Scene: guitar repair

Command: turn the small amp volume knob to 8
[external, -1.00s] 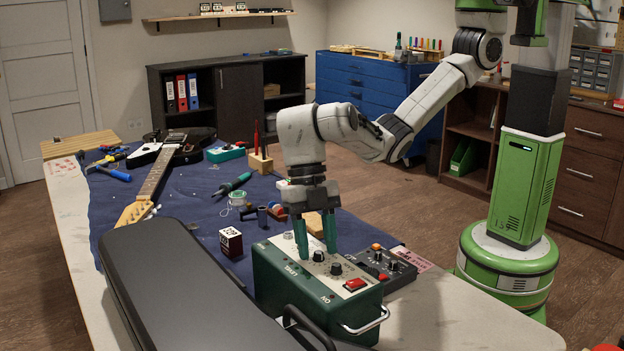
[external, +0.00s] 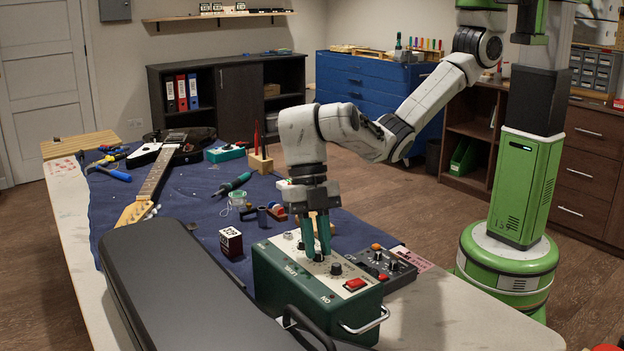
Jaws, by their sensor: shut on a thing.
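The small amp (external: 280,290) is a dark green box with a pale top panel, standing at the near end of the bench. My gripper (external: 317,254) points straight down over this panel, its two green fingers closed in on a small dark knob (external: 318,258). The fingers partly hide this knob, and its scale and pointer are too small to read. A second dark knob (external: 336,269) stands free to the right of the fingers. A red switch (external: 355,284) sits at the panel's right end.
A dark pedal box (external: 384,264) with knobs stands close behind the amp. A black case (external: 175,290) lies to its left. A small dark red box (external: 231,242), a guitar (external: 152,185) and tools lie on the blue mat. The bench's near right corner is clear.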

